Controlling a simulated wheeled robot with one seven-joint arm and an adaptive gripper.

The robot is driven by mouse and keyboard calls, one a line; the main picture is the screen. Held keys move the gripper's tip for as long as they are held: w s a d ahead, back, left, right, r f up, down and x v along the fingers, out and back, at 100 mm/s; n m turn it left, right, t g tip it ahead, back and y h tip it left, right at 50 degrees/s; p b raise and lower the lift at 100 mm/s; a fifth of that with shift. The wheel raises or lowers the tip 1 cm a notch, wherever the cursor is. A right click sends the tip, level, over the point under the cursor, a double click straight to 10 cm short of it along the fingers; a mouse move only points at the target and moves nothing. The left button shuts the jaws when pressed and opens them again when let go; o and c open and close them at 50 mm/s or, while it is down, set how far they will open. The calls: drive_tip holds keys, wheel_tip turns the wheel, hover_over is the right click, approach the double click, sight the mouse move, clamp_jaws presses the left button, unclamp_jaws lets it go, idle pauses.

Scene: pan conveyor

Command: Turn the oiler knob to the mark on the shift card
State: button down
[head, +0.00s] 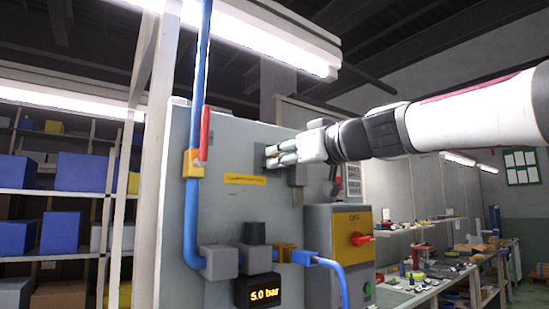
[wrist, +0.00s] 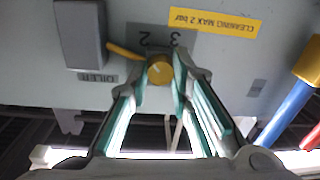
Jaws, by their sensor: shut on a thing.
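The oiler knob (wrist: 160,70) is a round brass-yellow knob on a grey dial plate (wrist: 188,48) marked 2 and 3, upside down in the wrist view. A pale line shows on its face. A yellow strip (wrist: 124,52) runs from beside it to the left. My gripper (wrist: 161,76) is shut on the knob, one finger on each side. In the head view my gripper (head: 272,156) reaches the panel from the right and hides the knob. An OILER label (wrist: 97,78) is beside it. I cannot make out a mark on any shift card.
The grey panel (head: 240,205) carries a "CLEANING MAX 2 bar" label (wrist: 216,21), a grey block (wrist: 80,35), blue pipe (head: 193,110), red lever (head: 204,132), 5.0 bar display (head: 264,294) and yellow switch box (head: 352,238) marked OFF. A cluttered bench (head: 440,275) stands right.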

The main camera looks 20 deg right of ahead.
drive_tip(key=shift+m, duration=0.3)
drive_tip(key=shift+m+t+b, duration=0.4)
drive_tip(key=shift+m+b, duration=1.8)
drive_tip(key=shift+m, duration=4.5)
drive_tip(key=c, duration=1.4)
unclamp_jaws()
